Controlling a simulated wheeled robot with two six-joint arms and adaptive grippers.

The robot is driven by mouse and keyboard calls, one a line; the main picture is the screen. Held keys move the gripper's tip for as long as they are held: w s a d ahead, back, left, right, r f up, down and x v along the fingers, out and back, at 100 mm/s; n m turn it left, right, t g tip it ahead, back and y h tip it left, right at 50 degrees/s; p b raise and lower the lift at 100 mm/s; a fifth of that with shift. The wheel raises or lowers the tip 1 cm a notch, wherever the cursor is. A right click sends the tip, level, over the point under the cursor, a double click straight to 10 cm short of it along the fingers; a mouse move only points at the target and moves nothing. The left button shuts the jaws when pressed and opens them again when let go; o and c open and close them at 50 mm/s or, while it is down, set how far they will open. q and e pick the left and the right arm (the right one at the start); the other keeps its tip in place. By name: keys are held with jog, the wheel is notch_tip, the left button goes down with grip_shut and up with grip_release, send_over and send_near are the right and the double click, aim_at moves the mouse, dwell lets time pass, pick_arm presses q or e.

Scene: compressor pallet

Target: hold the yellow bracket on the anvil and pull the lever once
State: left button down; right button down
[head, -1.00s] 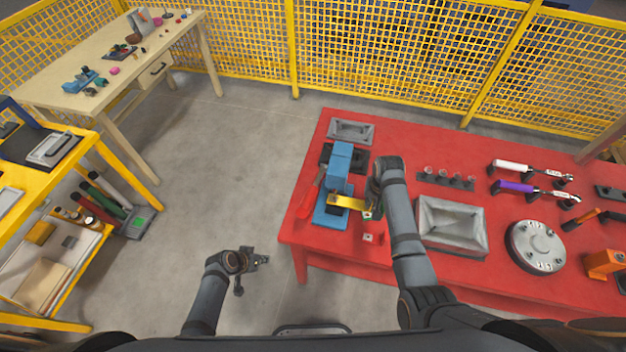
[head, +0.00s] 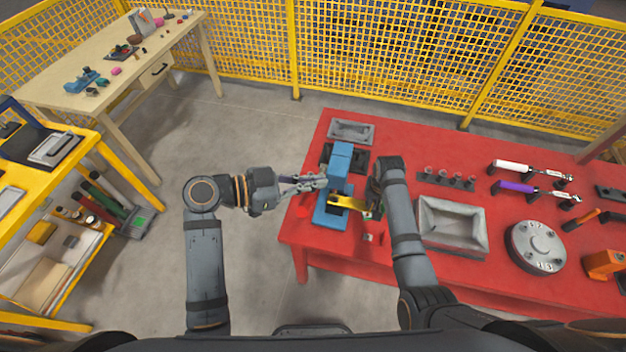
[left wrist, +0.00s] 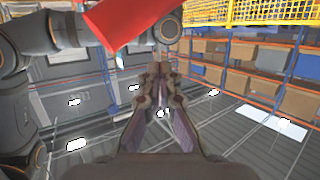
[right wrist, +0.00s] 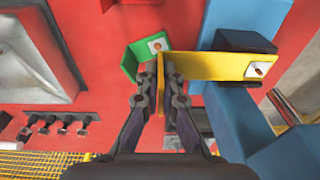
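The yellow bracket (head: 352,204) lies across the front of the blue press (head: 338,162). In the right wrist view its flat arm (right wrist: 215,66) reaches under or beside a black block (right wrist: 238,42); contact with the anvil cannot be told. My right gripper (right wrist: 160,75) is shut on the bracket's upright flange.
A green bracket (right wrist: 135,60) sits next to the yellow one. A grey tray (head: 450,225), a round flange (head: 535,247) and several tools stand to the right on the red table (head: 400,140). Floor left of the table is clear.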

aim_at(312, 198)
pick_arm(q)
notch_tip(312, 198, down, 3)
jog(key=shift+w+a+r, duration=0.1)
jog(key=shift+a, duration=0.05)
dwell(0.8)
jog(key=shift+f, duration=1.9)
jog(key=shift+f, duration=1.65)
jog(key=shift+f, duration=1.75)
